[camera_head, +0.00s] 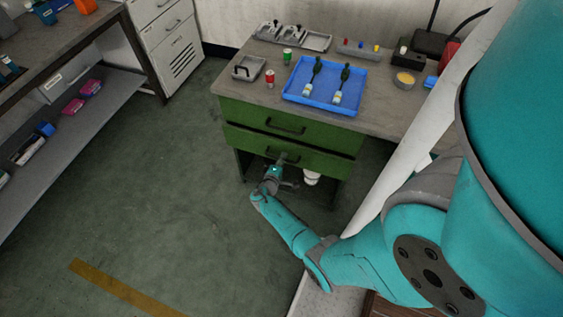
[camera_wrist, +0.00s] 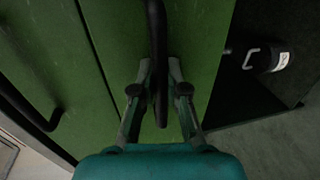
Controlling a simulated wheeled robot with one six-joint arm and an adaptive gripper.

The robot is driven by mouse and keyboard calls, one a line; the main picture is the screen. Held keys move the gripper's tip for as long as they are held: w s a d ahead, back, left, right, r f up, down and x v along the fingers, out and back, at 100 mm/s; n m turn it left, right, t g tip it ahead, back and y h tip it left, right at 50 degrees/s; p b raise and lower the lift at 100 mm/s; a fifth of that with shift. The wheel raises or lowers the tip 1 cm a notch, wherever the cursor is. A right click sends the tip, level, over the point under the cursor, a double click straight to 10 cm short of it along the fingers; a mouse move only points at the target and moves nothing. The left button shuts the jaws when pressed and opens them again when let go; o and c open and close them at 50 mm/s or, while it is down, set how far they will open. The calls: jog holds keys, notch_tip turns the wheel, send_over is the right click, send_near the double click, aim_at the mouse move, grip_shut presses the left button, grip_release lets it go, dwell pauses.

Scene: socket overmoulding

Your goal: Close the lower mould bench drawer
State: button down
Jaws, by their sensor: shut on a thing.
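The green mould bench has two drawers, one above the other. The lower drawer (camera_head: 325,163) has a green front with a dark bar handle; how far it stands out from the bench is hard to tell. In the wrist view the lower drawer front (camera_wrist: 205,40) fills the middle, with its dark handle (camera_wrist: 157,30) upright in the picture. My gripper (camera_wrist: 160,75) has one finger on each side of this handle and is shut on it. In the head view my gripper (camera_head: 281,164) is at the lower drawer's front, partly hiding its handle.
The upper drawer (camera_head: 255,117) looks shut. On the bench top are a blue tray (camera_head: 317,103) with two dark-handled tools, a red can (camera_head: 270,79) and a green can (camera_head: 287,56). A white container (camera_head: 311,178) stands below the drawers. The floor to the left is clear.

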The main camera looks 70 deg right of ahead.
jog(key=x, duration=0.3)
jog(key=shift+w+r, duration=0.1)
jog(key=shift+r, duration=0.25)
jog(key=c, duration=1.2)
grip_release()
jog(key=shift+d, duration=0.15)
jog(key=v, duration=1.2)
